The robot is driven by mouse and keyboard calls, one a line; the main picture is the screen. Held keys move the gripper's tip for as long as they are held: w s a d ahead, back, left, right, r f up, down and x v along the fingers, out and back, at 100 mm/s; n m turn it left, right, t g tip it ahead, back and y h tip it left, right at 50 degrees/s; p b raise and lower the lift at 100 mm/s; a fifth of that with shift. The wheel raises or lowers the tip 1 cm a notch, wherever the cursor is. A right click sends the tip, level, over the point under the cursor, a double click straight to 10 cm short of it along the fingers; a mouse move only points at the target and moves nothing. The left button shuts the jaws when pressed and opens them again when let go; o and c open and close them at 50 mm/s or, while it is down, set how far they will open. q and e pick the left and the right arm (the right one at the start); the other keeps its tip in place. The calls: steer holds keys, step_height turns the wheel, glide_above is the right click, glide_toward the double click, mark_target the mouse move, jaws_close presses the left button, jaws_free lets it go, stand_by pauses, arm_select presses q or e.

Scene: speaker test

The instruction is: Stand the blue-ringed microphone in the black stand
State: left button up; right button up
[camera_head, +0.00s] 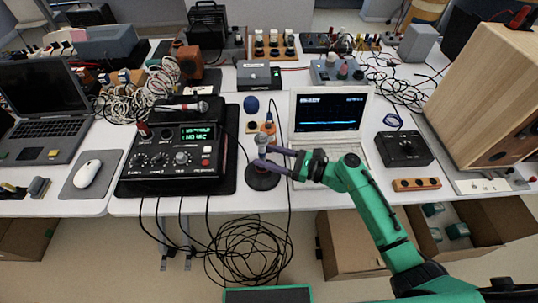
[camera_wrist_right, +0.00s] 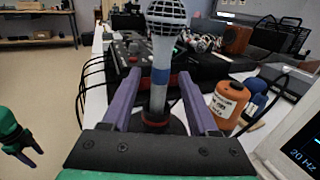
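The blue-ringed microphone (camera_wrist_right: 159,76) stands upright in the right wrist view, silver head on top. Its lower end is at the black stand (camera_wrist_right: 176,127), where a red ring shows. In the head view the round black stand (camera_head: 262,182) is at the table's front edge, with the microphone (camera_head: 263,142) above it. My right gripper (camera_head: 262,156) has its purple fingers on both sides of the microphone. In the wrist view the right gripper (camera_wrist_right: 160,85) shows gaps between fingers and shaft. My left gripper (camera_wrist_right: 29,154) shows at that view's left edge, empty, its fingers apart.
A black mixer box (camera_head: 178,160) is left of the stand, with another microphone (camera_head: 183,107) lying behind its display. A white laptop (camera_head: 331,115) is to the right. Cables (camera_head: 250,250) hang in front.

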steer(key=b+v, duration=0.2)
steer(key=v, duration=1.1)
steer(key=shift+s+d+f, duration=0.15)
steer(key=shift+d, duration=0.15)
steer(key=shift+s+d, duration=0.2)
steer(key=shift+d, duration=0.25)
